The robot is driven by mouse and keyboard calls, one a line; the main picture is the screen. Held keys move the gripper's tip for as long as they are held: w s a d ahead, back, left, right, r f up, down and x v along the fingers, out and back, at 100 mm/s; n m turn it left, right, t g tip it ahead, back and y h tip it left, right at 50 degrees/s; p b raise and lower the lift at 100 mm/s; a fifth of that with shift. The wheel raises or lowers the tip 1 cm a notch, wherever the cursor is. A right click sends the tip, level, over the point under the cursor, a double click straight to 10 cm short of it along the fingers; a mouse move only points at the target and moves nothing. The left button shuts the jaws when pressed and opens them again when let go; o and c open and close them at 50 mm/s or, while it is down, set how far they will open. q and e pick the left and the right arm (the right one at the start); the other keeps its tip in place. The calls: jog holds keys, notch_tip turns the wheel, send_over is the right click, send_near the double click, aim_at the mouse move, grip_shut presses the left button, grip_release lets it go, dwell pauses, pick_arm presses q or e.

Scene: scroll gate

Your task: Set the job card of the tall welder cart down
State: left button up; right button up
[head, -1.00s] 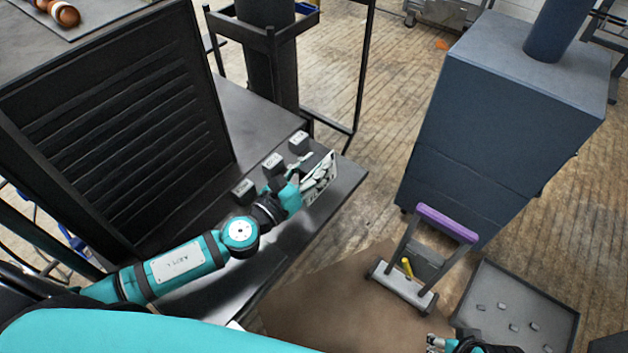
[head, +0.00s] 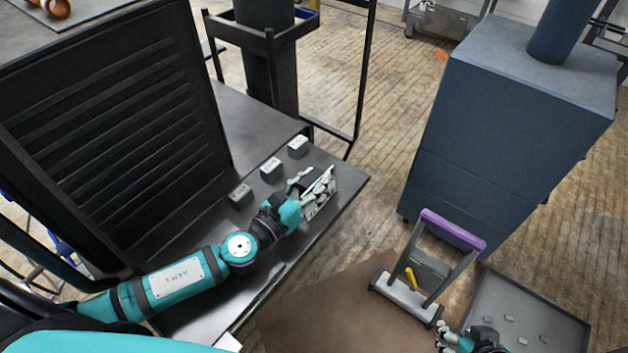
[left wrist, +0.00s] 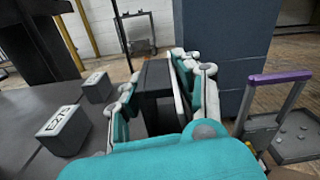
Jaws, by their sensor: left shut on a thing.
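My left gripper (head: 309,186) is shut on a thin white card (head: 322,196) with dark markings and holds it over the right end of the dark bench (head: 262,268). The card stands tilted. I cannot tell whether it touches the bench top. In the left wrist view the card (left wrist: 179,88) shows nearly edge-on between the fingers, beside a dark block-like part. The writing on the card is unreadable. My right gripper (head: 462,340) is at the bottom right, partly cut off by the frame edge.
Labelled grey blocks (head: 271,169) stand in a row behind my left gripper. A black slatted panel (head: 110,130) rises at the bench's left. A purple-handled frame (head: 452,229), a shallow tray (head: 546,318) with several small pieces and a tall blue cabinet (head: 510,130) are to the right.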

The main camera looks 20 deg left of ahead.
pick_arm(q)
jog(key=shift+f, duration=0.1)
jog(key=o, duration=1.1)
jog(key=shift+o, duration=0.2)
pick_arm(e)
jog(key=shift+w+a+r, duration=0.1)
jog(key=shift+w+r, duration=0.05)
jog(key=shift+w, duration=0.25)
pick_arm(q)
jog(key=v, duration=0.4)
jog(key=shift+s+a+f+b, duration=0.1)
jog(key=shift+s+b, duration=0.3)
jog(key=b+v, duration=0.1)
jog(key=v, duration=0.5)
jog(key=shift+s, duration=0.3)
jog(key=shift+s+a+r, duration=0.2)
jog(key=shift+s+r, duration=0.05)
jog(key=shift+r, duration=0.05)
pick_arm(e)
jog(key=w+a+r+t+y, duration=0.1)
jog(key=w+a+r+t, duration=0.2)
jog(key=w+r+t, duration=0.3)
jog(key=shift+w+y, duration=0.4)
jog(key=shift+w, duration=0.65)
jog(key=shift+r, duration=0.1)
